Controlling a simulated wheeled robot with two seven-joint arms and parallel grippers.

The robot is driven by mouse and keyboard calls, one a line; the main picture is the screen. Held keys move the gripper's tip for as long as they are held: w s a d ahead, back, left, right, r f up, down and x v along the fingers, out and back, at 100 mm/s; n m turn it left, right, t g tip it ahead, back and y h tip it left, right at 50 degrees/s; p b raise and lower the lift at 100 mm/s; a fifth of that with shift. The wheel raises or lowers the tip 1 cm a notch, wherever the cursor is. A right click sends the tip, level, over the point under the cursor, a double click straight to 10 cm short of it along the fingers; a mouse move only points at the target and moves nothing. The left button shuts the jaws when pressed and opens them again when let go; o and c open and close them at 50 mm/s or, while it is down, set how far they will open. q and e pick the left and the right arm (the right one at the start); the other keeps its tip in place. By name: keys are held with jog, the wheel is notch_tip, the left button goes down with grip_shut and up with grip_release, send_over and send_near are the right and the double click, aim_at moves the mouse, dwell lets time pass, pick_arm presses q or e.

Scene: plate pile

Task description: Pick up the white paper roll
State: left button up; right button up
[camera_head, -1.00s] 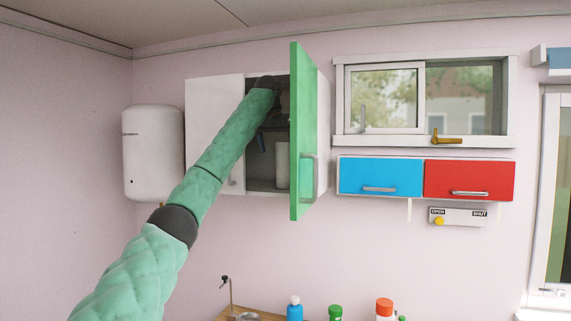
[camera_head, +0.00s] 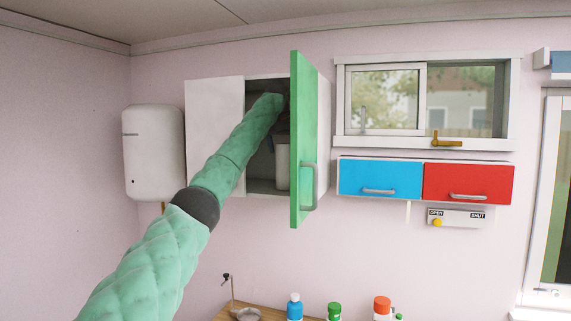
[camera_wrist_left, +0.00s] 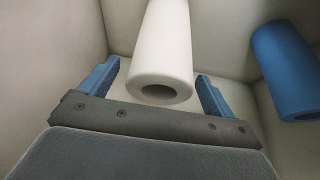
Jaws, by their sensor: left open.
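The white paper roll (camera_wrist_left: 163,50) is in the left wrist view, with its open hollow end facing the camera. My left gripper (camera_wrist_left: 157,70) is open, with one blue finger on each side of the roll's near end. I cannot tell whether either finger touches it. In the head view a white cylinder (camera_head: 282,169), likely this roll, stands in the wall cabinet (camera_head: 215,135), partly covered by the green door. My left arm reaches into the cabinet, and its gripper is mostly hidden there. My right gripper is not in view.
A blue roll (camera_wrist_left: 285,70) lies to the right in the left wrist view, near the cabinet wall. The green door (camera_head: 304,140) stands open on the right of the cabinet opening. A white boiler (camera_head: 153,155) hangs to the left.

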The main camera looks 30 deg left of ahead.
pick_arm(q)
jog(key=shift+w+f+p, duration=0.1)
jog(key=shift+f+p, duration=0.15)
jog(key=shift+p, duration=0.05)
jog(key=shift+w+f, duration=0.1)
jog(key=shift+f, duration=0.2)
jog(key=shift+w+a+f+p, duration=0.25)
jog(key=shift+f+p, duration=0.3)
jog(key=shift+p, duration=0.2)
jog(key=shift+w+f, duration=0.1)
jog(key=shift+f, duration=0.2)
jog(key=shift+d, duration=0.1)
jog(key=shift+c, duration=0.9)
jog(key=c, duration=1)
